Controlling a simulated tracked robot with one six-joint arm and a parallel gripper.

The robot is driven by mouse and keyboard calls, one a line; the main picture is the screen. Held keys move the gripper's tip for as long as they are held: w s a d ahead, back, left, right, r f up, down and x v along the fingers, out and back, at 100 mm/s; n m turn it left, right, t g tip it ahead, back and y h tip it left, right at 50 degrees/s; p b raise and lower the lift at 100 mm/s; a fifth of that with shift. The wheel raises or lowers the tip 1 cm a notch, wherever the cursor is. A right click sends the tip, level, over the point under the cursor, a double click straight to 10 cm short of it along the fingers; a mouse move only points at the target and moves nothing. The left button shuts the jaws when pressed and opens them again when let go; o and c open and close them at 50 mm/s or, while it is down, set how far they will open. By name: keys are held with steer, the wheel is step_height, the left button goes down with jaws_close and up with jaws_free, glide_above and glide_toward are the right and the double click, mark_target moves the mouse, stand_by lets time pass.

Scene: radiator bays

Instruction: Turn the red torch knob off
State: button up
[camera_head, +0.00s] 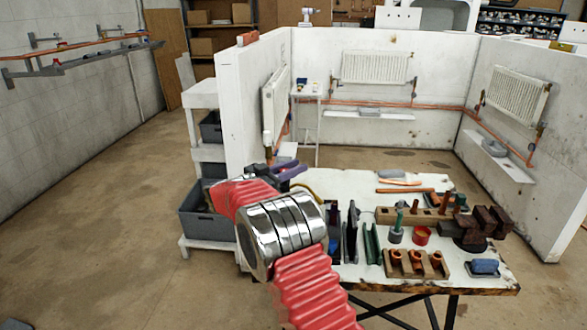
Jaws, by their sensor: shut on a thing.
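My red arm with its chrome joint crosses the lower middle of the head view. Its end, my gripper (282,171), is beyond the joint, over the left end of the workbench. It is small and partly covered by my own arm. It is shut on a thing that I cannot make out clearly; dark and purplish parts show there. I cannot pick out the red torch knob for sure. The torch may be hidden behind my arm.
The workbench (345,185) holds a wooden fitting rack (413,264), a red tub (421,236), a dark vise (475,229) and a blue block (485,267). A grey bin (204,222) sits on the shelf at left. Open floor lies left. White walls with radiators stand behind.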

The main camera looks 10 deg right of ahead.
steer(key=o, duration=1.1)
steer(key=shift+c, duration=0.2)
steer(key=shift+a, duration=0.15)
steer(key=v, duration=1.3)
steer(key=shift+s+a, duration=0.2)
steer(key=shift+s, duration=0.05)
